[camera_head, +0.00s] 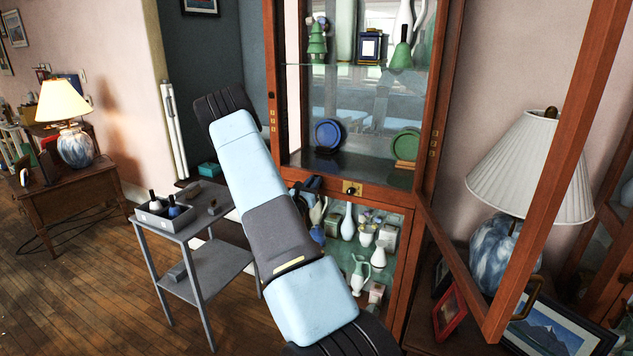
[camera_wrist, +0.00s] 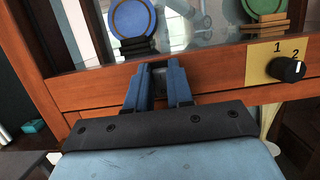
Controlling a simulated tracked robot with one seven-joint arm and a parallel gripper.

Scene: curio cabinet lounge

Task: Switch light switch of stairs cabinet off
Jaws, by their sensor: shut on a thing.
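A brass switch plate (camera_wrist: 262,62) marked 1 and 2 sits on the wooden rail of the cabinet (camera_wrist: 215,72) at the right of the wrist view. Its black rotary knob (camera_wrist: 288,69) has a white pointer mark toward the 2. The plate also shows in the head view (camera_head: 353,187). My gripper (camera_wrist: 162,68) has its blue-grey fingers close together at the rail, left of the plate and apart from the knob. They are shut on a small greyish thing that I cannot identify, mostly hidden between them.
Above the rail are a blue plate (camera_head: 328,134) and a green plate (camera_head: 407,145). Vases stand on the lower shelf (camera_head: 356,262). The open cabinet door (camera_head: 470,263) stands at right near a lamp (camera_head: 530,168). A grey trolley (camera_head: 205,267) stands at left.

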